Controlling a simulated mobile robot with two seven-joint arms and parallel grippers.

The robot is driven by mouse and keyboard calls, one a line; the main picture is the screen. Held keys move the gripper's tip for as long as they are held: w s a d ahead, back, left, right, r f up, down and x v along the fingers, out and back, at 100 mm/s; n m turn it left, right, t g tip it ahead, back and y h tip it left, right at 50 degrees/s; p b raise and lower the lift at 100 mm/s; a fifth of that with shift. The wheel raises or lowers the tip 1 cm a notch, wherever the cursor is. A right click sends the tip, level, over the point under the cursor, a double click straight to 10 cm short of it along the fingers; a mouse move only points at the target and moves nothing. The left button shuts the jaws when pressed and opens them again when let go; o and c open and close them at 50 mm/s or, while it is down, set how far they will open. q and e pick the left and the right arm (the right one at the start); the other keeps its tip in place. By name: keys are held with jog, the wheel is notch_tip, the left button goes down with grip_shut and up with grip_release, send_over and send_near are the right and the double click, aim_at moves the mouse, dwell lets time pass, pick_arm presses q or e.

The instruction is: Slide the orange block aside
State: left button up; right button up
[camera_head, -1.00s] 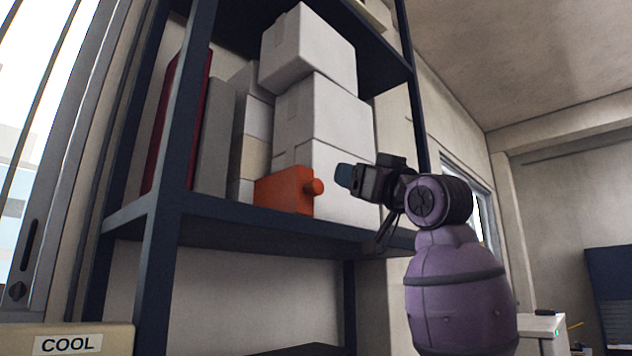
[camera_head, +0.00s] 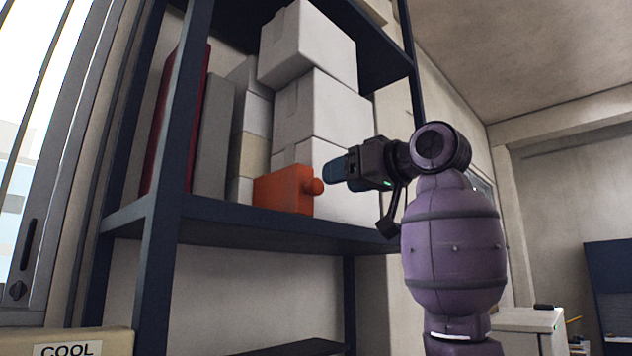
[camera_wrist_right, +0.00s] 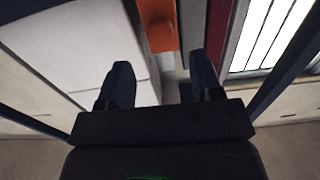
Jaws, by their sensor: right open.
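The orange block (camera_head: 283,190) sits on the blue shelf near its front edge, with a round orange knob (camera_head: 313,186) on its right side. My right gripper (camera_head: 330,170) is just to the right of the knob, with its fingers pointing at it and a small gap seeming to remain. In the right wrist view the two fingers (camera_wrist_right: 157,84) are spread apart with nothing between them. The orange block (camera_wrist_right: 156,10) shows beyond them at the top, partly cut off by the frame edge. My left gripper is not in view.
White boxes (camera_head: 318,108) are stacked behind and beside the block. Grey and dark red upright items stand to the left. A blue shelf post (camera_head: 172,170) rises at the front left. The shelf board (camera_head: 250,234) is bare in front of the block.

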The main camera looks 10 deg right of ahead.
aim_at(318, 184)
jog(key=p+x, duration=0.2)
jog(key=x, duration=0.5)
jog(key=shift+w+a, duration=0.1)
jog(key=shift+w, duration=0.05)
grip_shut()
